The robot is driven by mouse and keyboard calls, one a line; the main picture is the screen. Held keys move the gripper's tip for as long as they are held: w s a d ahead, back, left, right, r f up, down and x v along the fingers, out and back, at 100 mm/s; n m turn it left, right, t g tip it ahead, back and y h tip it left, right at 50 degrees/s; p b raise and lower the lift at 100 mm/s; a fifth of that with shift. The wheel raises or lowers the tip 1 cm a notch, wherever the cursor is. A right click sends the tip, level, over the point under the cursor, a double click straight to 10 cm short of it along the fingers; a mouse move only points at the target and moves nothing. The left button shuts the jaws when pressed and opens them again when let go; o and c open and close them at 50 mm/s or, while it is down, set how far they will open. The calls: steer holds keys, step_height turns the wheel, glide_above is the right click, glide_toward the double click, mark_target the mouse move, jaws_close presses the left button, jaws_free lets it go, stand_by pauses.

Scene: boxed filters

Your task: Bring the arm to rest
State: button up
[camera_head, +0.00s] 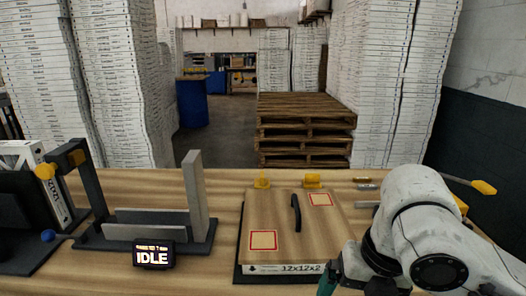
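My arm (415,225) comes in from the right edge of the head view and bends down in front of the bench's right side. My gripper lies at or below the bottom edge; only dark parts of the wrist and a small teal-green piece show there. The gripper's fingertips are out of the picture, so I cannot see whether it holds anything. To its left, a wooden-topped board (270,222) with two red-edged squares and a black handle lies flat, its white front edge marked with a size label.
The wooden bench (215,268) fills the foreground. At left stand a dark fixture with grey plates (145,225), a display reading IDLE (153,256) and a white filter box (50,180). Small yellow pieces (312,181) sit behind the board. Stacked pallets (305,128) and box piles stand beyond.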

steer(key=w+a+r+m+t+y, duration=0.1)
steer(key=w+a+m+t+y, duration=0.3)
steer(key=a+m, duration=0.5)
steer(key=s+d+f+m, duration=0.4)
steer(key=f+m, duration=0.4)
steer(key=s+d+f+m, duration=0.3)
steer(key=s+f+m, duration=0.1)
steer(key=f+m, duration=0.3)
steer(key=s+d+f+m+g+h, duration=0.2)
steer(key=s+d+f+m, duration=0.3)
steer(key=s, duration=0.5)
steer(key=s+d+f+m+g+h, duration=0.2)
steer(key=s+d+f+m, duration=0.3)
steer(key=s+d+f, duration=0.3)
steer(key=shift+s+d+f+h, duration=0.2)
steer(key=shift+s+h, duration=0.6)
steer(key=shift+s, duration=0.1)
